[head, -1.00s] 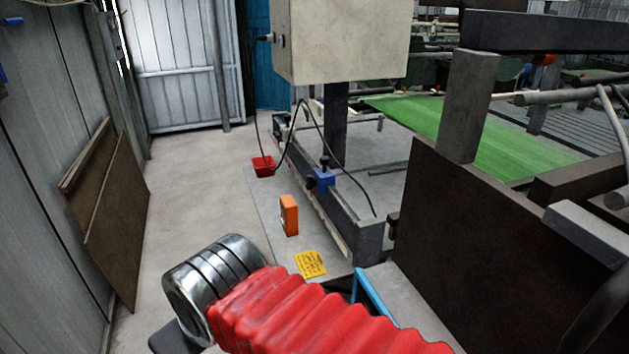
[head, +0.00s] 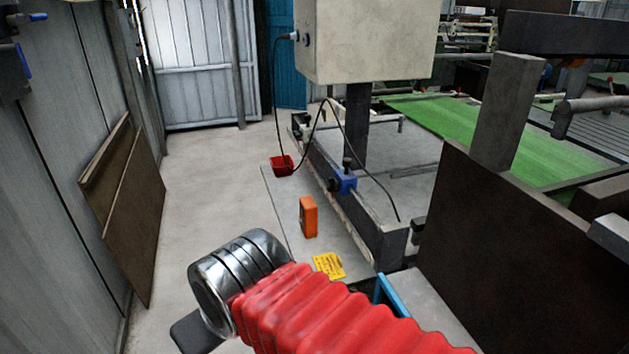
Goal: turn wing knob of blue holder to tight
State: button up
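The blue holder (head: 343,182) is clamped on the dark machine rail in the middle of the head view. A black knob (head: 333,185) shows on its left side, and a dark upright part (head: 347,164) stands on top. They are too small to tell how tight the knob is or whether it is the wing knob. My arm, with a red bellows sleeve and a silver ringed section, lies across the bottom, well short of the holder. My gripper's fingers are not in view.
An orange box (head: 308,216), a yellow label (head: 329,265) and a red bin (head: 282,165) are on the floor plate beside the rail. A black cable (head: 371,175) hangs near the holder. Brown boards (head: 125,210) lean at left. The floor between is clear.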

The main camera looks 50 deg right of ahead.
aim_at(333, 183)
jog(key=i, duration=0.9)
jog(key=z, duration=0.05)
